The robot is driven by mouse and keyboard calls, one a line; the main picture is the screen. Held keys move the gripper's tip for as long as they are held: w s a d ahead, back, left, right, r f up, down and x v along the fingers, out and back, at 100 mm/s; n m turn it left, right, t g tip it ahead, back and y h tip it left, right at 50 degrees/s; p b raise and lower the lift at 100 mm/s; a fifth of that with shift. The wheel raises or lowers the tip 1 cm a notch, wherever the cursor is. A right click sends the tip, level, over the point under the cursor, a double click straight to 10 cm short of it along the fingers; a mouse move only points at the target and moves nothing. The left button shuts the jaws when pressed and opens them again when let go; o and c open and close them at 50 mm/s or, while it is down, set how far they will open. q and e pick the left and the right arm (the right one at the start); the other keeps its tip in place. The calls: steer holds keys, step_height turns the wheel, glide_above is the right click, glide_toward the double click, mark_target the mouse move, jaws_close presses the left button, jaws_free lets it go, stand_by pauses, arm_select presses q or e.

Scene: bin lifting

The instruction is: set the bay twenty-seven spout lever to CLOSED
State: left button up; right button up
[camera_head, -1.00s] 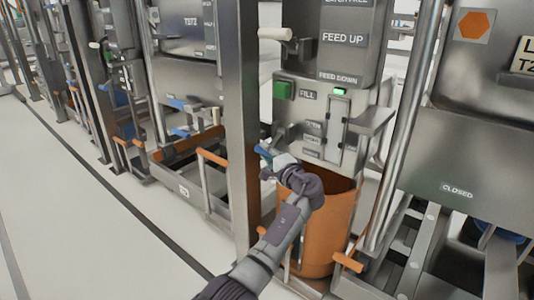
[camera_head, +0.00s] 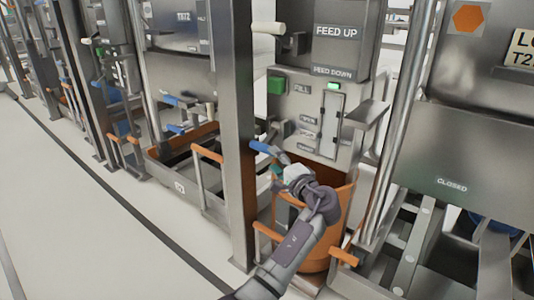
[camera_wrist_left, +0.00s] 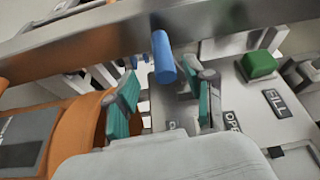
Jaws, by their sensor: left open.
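The blue spout lever handle (camera_head: 262,147) sticks out to the left beside the steel post, above the orange bin (camera_head: 345,195). My left gripper (camera_head: 280,165) is just below and to the right of the handle. In the left wrist view the blue handle (camera_wrist_left: 163,57) appears between the two teal-padded fingers of my open left gripper (camera_wrist_left: 165,100), and contact cannot be made out. An OPEN label (camera_wrist_left: 232,122) is partly cut off by my gripper body. The lower labels on the panel (camera_head: 308,120) are too small to read surely. My right gripper is out of view.
The steel post (camera_head: 238,120) stands close to the left of my gripper. A green button (camera_head: 276,85) and a FILL label sit above on the panel. A CLOSED label (camera_head: 452,185) is on the neighbouring unit at right. The left floor is clear.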

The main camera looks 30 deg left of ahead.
arm_select(q)
steer(key=v, duration=0.4)
steer(key=shift+s+d, duration=0.2)
steer(key=shift+d, duration=0.15)
stand_by(0.4)
